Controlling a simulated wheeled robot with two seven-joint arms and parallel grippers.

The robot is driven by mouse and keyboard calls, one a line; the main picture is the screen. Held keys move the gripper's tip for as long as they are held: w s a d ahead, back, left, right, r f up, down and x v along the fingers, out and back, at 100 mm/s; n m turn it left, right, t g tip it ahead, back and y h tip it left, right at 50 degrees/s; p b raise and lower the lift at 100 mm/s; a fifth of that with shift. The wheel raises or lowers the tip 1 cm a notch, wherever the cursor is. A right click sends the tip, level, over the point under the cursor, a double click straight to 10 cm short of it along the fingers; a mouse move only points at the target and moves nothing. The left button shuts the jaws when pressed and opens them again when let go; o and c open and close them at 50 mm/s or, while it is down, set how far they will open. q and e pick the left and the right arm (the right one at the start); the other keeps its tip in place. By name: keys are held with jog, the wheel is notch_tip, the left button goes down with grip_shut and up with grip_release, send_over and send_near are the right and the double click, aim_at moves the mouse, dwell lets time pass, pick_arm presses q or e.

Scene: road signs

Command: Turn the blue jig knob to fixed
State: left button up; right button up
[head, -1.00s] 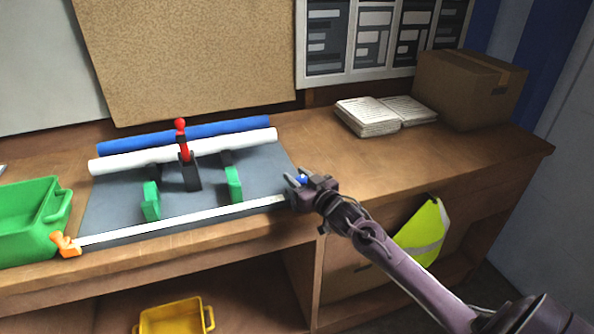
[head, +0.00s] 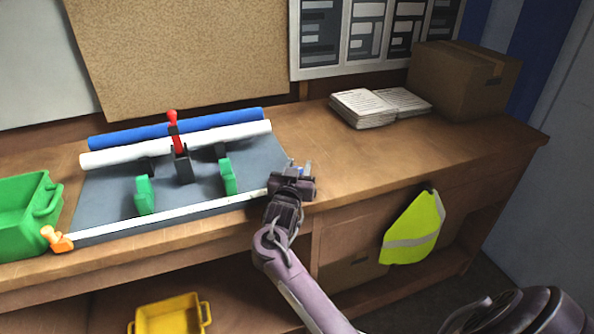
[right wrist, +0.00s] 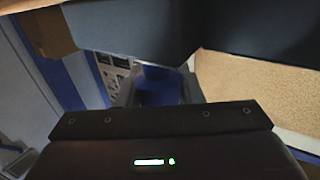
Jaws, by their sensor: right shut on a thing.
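The blue jig knob (head: 290,167) is at the right front corner of the grey jig board (head: 106,205), mostly hidden by my right gripper (head: 299,168) in the head view. In the right wrist view the blue knob (right wrist: 158,88) shows between the fingers of my right gripper (right wrist: 160,84). That gripper is shut on the knob. I cannot read the knob's setting. My left gripper is not in view.
The jig holds a blue roll (head: 185,128), a white roll (head: 185,143), a red-handled clamp (head: 176,135) and green blocks (head: 228,176). A green bin (head: 25,215) stands at left. An open book (head: 375,107) and a cardboard box (head: 465,80) are at the back right.

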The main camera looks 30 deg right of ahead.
jog(key=shift+m+g+h, duration=0.5)
jog(key=shift+g, duration=0.1)
jog(key=shift+r, duration=0.1)
jog(key=o, duration=1)
jog(key=shift+d, duration=0.1)
jog(key=shift+c, duration=0.2)
